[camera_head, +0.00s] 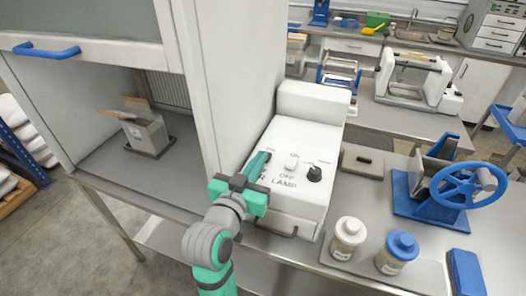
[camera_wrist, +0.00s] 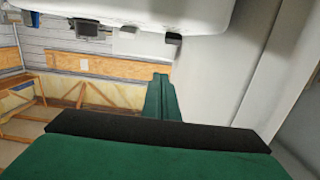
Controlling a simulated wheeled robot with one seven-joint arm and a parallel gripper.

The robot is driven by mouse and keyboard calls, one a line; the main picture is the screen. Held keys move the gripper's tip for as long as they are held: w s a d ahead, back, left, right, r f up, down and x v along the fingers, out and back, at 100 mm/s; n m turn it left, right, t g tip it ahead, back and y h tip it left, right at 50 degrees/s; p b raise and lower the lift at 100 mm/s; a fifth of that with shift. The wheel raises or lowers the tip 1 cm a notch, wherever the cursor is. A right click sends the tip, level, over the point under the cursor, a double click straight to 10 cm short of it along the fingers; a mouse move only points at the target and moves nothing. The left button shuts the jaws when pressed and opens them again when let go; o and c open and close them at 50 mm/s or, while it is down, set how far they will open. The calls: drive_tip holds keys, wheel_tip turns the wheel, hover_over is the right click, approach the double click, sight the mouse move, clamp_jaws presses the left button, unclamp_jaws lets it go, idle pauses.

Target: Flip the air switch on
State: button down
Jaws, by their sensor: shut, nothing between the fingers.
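A white control box (camera_head: 308,135) with a sloped panel stands on the bench beside the hood. Its panel carries a small pale switch (camera_head: 291,163), a black round knob (camera_head: 315,173) and partly readable lettering, including "LAMP". The panel's left part is partly covered by my gripper (camera_head: 260,160), so I cannot make out which control is the air switch or its position. My gripper is shut and empty, its fingertips at the panel's left side; touching or apart I cannot tell. In the wrist view the closed fingers (camera_wrist: 162,98) point toward pale surfaces.
Two jars (camera_head: 347,238) and a blue-wheeled press (camera_head: 455,190) stand right of the control box. A drawer handle (camera_head: 275,229) juts out at the box's front.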

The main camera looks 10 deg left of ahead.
drive_tip(key=shift+a+v, duration=0.25)
drive_tip(key=shift+v, duration=1.1)
drive_tip(key=shift+w, duration=0.15)
drive_tip(key=shift+w+d+r, duration=0.1)
